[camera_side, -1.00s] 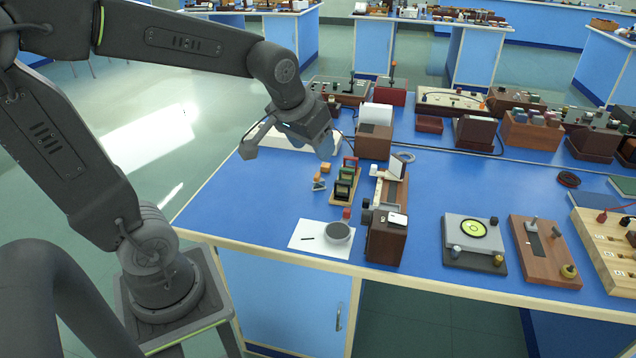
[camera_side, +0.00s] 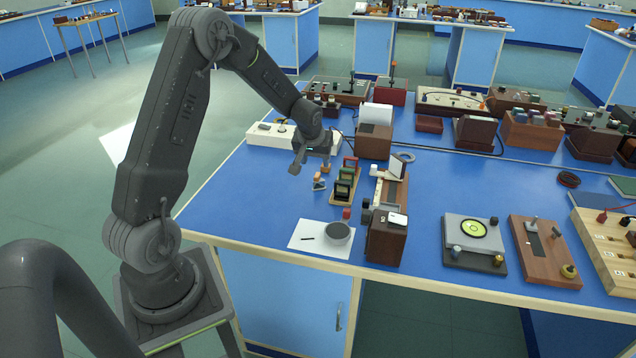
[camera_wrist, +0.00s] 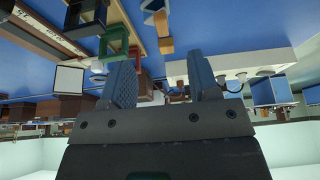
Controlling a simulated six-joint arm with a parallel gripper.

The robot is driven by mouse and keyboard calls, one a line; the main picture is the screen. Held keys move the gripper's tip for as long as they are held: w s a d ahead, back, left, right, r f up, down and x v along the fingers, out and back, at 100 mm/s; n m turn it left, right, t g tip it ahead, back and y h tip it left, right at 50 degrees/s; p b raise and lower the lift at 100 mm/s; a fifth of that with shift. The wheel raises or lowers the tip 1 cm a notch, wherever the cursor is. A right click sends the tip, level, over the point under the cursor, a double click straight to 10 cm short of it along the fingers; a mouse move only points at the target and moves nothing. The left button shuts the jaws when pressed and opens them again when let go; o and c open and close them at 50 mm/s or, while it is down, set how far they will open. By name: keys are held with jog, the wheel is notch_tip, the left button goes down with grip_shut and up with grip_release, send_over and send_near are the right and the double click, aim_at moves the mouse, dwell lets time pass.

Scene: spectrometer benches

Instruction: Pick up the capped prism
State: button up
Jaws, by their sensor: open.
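My gripper (camera_side: 312,164) is open and empty in the side view, pointing down over the far left part of the blue bench. Small orange-capped pieces lie just below and in front of it. One, likely the capped prism (camera_side: 319,183), has a pale body under an orange top. A second orange piece (camera_side: 325,169) is partly hidden by a finger. In the wrist view my gripper (camera_wrist: 161,78) has its fingers wide apart, and a tan-orange block (camera_wrist: 166,45) shows beyond the gap between them. I cannot tell which small piece that is.
A wooden rack of coloured frames (camera_side: 345,183) stands close to the right of the small pieces. A long white box (camera_side: 268,135) lies behind. White paper (camera_side: 309,240) lies in front.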

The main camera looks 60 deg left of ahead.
aim_at(318, 175)
jog(key=x, duration=0.8)
jog(key=shift+f, duration=0.4)
jog(key=c, duration=0.9)
jog(key=shift+o, duration=0.2)
jog(key=shift+r, duration=0.1)
